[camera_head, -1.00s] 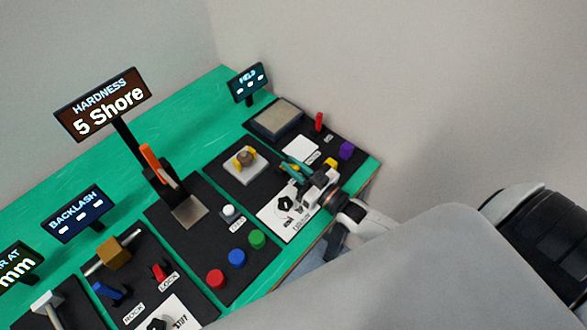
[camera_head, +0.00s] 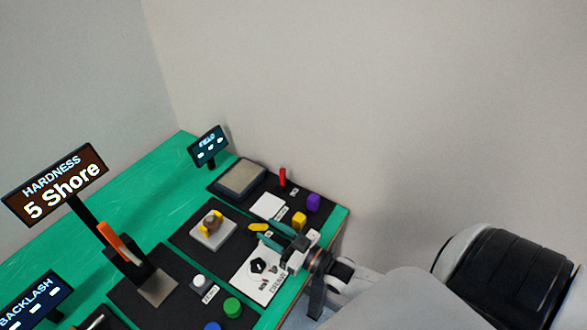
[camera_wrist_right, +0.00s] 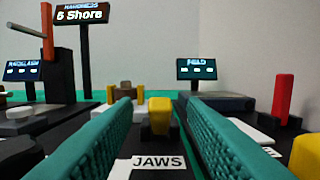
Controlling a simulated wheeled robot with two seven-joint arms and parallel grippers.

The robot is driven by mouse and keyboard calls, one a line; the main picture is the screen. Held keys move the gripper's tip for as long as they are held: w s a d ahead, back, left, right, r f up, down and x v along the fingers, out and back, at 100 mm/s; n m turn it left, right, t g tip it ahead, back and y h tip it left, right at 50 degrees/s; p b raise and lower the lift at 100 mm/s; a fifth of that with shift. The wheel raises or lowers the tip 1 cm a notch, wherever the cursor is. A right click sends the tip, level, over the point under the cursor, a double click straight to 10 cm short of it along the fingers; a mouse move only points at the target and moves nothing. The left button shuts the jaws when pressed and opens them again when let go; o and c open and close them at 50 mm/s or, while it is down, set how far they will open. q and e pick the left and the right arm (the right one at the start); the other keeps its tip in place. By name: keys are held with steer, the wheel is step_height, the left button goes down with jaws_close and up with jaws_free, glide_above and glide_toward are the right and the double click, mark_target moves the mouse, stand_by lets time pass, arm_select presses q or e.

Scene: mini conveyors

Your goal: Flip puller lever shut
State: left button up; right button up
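The puller lever appears to be the small yellow-topped lever (camera_head: 258,227) behind the JAWS label (camera_wrist_right: 159,163). In the right wrist view the yellow lever (camera_wrist_right: 159,115) stands between and beyond two green fingers. My right gripper (camera_head: 274,235) is open, its fingers on either side of the line to the lever, with a visible gap to each. No contact shows. The puller's plate (camera_head: 200,238), with yellow jaws around a brown piece (camera_head: 212,222), lies behind the lever. My left gripper is not in view.
To the right are a red lever (camera_head: 282,177), a yellow block (camera_head: 299,220) and a purple block (camera_head: 313,202). A white dial panel (camera_head: 250,278) lies beside my right gripper. The hardness sign (camera_head: 55,185) and FIELD sign (camera_head: 208,147) stand behind. A wall closes off the back.

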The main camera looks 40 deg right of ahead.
steer(key=b+v, duration=0.1)
steer(key=v, duration=0.8)
steer(key=shift+b, duration=0.3)
